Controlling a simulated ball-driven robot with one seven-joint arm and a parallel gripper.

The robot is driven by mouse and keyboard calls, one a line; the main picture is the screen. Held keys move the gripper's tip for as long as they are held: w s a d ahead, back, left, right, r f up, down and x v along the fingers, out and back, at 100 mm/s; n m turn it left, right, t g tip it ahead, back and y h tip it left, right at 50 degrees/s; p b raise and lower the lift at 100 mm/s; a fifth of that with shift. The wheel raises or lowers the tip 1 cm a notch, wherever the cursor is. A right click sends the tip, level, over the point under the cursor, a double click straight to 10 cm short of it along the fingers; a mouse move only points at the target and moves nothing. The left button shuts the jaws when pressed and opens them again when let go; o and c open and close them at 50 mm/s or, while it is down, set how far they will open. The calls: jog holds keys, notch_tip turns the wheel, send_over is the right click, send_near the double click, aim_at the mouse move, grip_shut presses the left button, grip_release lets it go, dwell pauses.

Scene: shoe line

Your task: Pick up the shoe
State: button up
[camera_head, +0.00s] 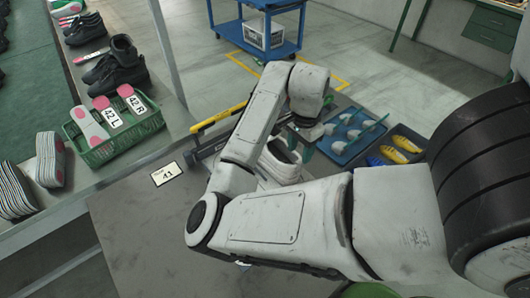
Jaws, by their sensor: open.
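A white object that looks like a shoe (283,160) rests on the grey table (135,215), partly hidden by my forearm and gripper. My gripper (305,147) is above and beside its right end, pointing down, and is open. My own wrist covers part of the gripper, and I cannot tell whether its fingers touch the shoe. A pair of black shoes (118,72) stands at the far left on another surface.
A green crate (100,152) holds soles marked 42 L and 42 R. A card reading 41 (167,174) lies on the table. A yellow bar (213,120) runs behind my arm. Blue (336,157) and dark trays (372,160) lie right. A blue cart (262,10) stands behind.

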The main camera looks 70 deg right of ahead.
aim_at(297, 166)
jog(key=shift+d+f+p, duration=0.1)
jog(key=shift+f+p, duration=0.25)
jog(key=shift+f, duration=3.6)
jog(key=shift+c, duration=0.5)
grip_shut()
